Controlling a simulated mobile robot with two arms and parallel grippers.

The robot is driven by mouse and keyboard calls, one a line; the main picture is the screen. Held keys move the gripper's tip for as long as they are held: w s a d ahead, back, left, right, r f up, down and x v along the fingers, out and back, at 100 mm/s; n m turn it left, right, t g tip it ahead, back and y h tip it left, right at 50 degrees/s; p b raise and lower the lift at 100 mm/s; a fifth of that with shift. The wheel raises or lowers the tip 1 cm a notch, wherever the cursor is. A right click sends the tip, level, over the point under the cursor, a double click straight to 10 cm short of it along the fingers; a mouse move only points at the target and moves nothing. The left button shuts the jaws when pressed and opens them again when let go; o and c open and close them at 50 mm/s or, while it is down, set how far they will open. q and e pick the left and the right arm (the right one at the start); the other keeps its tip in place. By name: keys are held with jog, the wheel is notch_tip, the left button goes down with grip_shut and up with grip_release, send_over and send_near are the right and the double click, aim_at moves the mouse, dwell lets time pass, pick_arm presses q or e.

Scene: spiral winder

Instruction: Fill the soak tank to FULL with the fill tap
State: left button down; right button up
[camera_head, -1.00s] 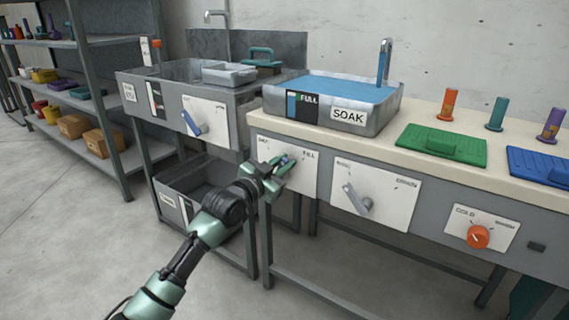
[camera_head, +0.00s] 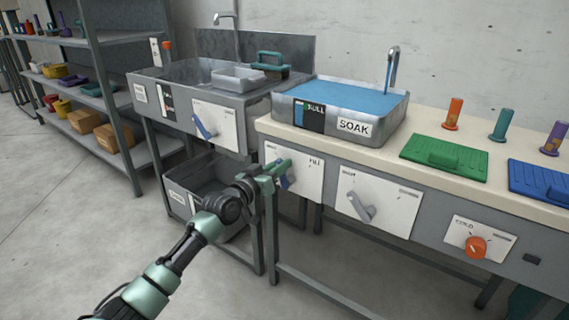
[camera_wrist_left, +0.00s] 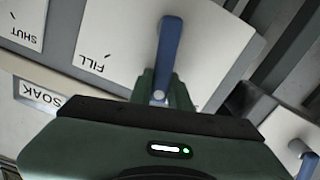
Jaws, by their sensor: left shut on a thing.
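The soak tank (camera_head: 333,125) is a metal basin labelled SOAK on the bench. Its blue water (camera_head: 350,95) stands close below the rim. The gauge (camera_head: 309,116) on its front has a blue strip reaching up near the FULL mark. A curved spout (camera_head: 392,68) rises at the tank's back right. Below the tank, the fill tap has a white plate (camera_head: 309,173) marked FILL and a blue lever, clearest in the left wrist view (camera_wrist_left: 169,45). My left gripper (camera_head: 275,178) is shut on this lever and partly hides it. My right gripper is out of view.
Right of the fill plate are a grey lever (camera_head: 360,206) and an orange COLD knob (camera_head: 476,246). A second sink (camera_head: 190,85) with a blue lever (camera_head: 204,127) stands left. Green (camera_head: 443,157) and blue mats lie on the bench. The floor in front is clear.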

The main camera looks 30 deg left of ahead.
pick_arm(q)
jog(key=shift+a+f+n, duration=0.15)
jog(key=shift+a+n, duration=0.15)
jog(key=shift+n, duration=0.2)
jog(key=shift+w+a+f+n+b, duration=0.1)
jog(key=shift+a+f+n+b, duration=0.2)
jog(key=shift+n, duration=0.45)
jog(key=shift+s+a+f+n+b, duration=0.15)
jog(key=shift+a+n, duration=0.2)
jog(key=shift+n, duration=0.35)
jog(key=shift+w+a+f+n+b, duration=0.1)
jog(key=shift+w+a+n+b, duration=0.2)
jog(key=shift+n, duration=0.45)
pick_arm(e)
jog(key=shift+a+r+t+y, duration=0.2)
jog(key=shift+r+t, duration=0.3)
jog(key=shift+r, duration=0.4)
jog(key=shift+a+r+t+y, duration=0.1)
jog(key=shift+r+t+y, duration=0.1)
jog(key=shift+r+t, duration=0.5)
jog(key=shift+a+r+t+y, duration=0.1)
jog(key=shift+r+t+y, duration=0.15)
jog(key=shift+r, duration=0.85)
pick_arm(q)
jog(key=shift+s, duration=0.15)
jog(key=c, duration=1.3)
grip_release()
